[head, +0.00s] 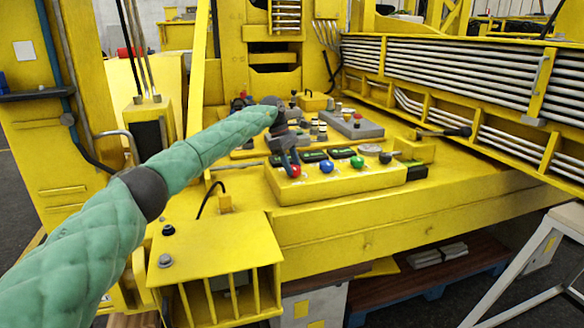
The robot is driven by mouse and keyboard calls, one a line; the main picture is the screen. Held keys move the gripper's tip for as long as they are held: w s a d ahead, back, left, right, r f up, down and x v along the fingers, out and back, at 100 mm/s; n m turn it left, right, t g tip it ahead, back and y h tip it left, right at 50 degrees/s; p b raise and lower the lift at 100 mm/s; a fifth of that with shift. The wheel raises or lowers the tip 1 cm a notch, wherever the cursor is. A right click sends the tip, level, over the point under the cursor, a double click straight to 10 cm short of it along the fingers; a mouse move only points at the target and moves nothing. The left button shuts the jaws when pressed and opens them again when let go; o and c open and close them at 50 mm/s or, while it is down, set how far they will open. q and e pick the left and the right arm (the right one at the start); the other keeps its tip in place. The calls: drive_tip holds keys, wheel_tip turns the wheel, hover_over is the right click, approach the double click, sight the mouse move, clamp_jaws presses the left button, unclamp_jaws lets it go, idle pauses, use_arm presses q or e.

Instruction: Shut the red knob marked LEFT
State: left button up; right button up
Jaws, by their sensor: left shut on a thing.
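A red knob (295,172) sits at the left end of a raised yellow panel (340,182) on the machine's deck. My left arm in green padding reaches in from the left, and my left gripper (291,163) points down at this knob. Its dark fingers are shut on the red knob and hide part of it. A blue knob (327,166), a green knob (357,161) and a dark knob (385,158) stand in a row to its right. Small dark plates lie behind the row; their lettering is too small to read. My right gripper is not in view.
More small knobs and a grey box (352,124) stand behind the panel. A dark lever (455,131) sticks out at right. Yellow posts (95,80) rise at left, and a boom with stacked pipes (455,75) borders the right. The front deck strip (380,212) is clear.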

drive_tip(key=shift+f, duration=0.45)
use_arm(q)
drive_tip(key=o, duration=1)
